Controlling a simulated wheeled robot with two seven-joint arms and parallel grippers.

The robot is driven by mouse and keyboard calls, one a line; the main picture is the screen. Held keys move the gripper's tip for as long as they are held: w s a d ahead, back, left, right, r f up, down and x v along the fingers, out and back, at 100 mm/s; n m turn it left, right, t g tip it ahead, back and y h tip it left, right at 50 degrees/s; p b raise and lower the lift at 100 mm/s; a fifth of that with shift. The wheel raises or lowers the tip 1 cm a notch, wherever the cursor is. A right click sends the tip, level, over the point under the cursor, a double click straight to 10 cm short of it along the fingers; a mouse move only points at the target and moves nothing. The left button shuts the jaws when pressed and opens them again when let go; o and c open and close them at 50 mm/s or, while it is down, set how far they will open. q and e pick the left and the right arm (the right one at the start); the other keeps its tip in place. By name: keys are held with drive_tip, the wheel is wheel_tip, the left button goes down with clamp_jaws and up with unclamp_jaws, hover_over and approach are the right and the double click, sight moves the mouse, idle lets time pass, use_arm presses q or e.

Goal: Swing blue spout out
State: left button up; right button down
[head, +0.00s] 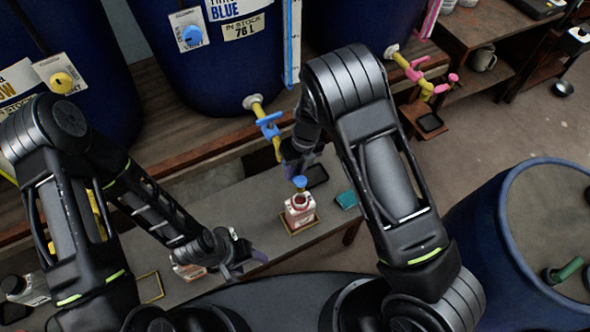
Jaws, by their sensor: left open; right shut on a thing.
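The blue vat (225,65) stands at the back, with a yellow outlet pipe (275,142) and a blue tap handle (268,119) low on its front. My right gripper (293,165) is at the lower end of this pipe, shut on the blue spout; the gripper and arm hide most of the spout. A small blue piece (300,182) shows just below the gripper, over a red and white jar (300,208); I cannot tell if it belongs to the spout. My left gripper (244,259) is open and empty, low over the bench, left of the jar.
The jar stands on a framed pad on the grey bench (245,205). Another vat's pink spout (440,86) is at upper right. A large blue drum (500,250) stands at right, with open floor behind it.

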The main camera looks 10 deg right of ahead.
drive_tip(key=c, duration=1.2)
unclamp_jaws()
drive_tip(key=shift+r, duration=0.1)
wheel_tip(320, 180, up, 8)
drive_tip(key=d, duration=0.1)
drive_tip(key=shift+w+d+f+b, duration=0.15)
drive_tip(key=shift+w+f+b, duration=0.1)
drive_tip(key=shift+b, duration=0.1)
